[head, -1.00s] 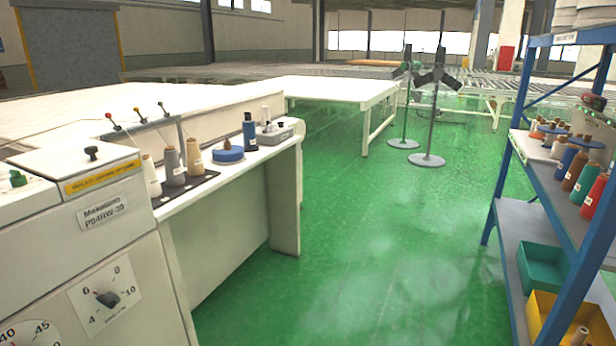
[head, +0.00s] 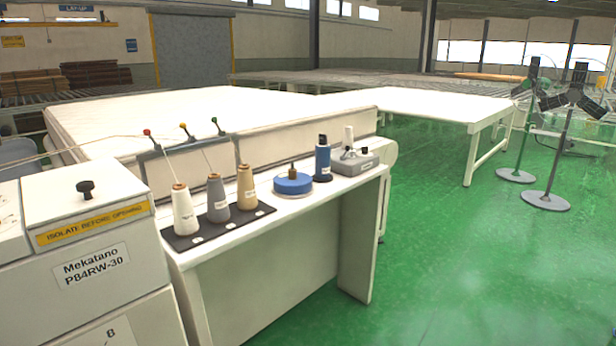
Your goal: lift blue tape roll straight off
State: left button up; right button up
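The blue tape roll (head: 292,186) lies flat on the white machine shelf (head: 228,227) in the head view. A short brown post or spool stands up from its centre. It sits between the tan thread cone (head: 247,188) on its left and a dark blue bottle-like spool (head: 322,160) on its right. Neither of my grippers shows in the head view.
A white cone (head: 183,211) and a grey cone (head: 217,200) stand on a dark mat. A grey box (head: 352,165) with knobs sits at the shelf's right end.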

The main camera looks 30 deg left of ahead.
aim_at(291, 183)
jog(key=i+u, duration=0.1)
jog(key=i, duration=0.45)
jog(key=i+l+u, duration=0.15)
jog(key=i, duration=0.4)
jog(key=i+l+u, duration=0.2)
jog(key=i+u, duration=0.3)
jog(key=i+l+u, duration=0.3)
jog(key=u, duration=0.2)
jog(key=i+l+u, duration=0.65)
jog(key=l+u, duration=0.35)
jog(key=l, duration=0.15)
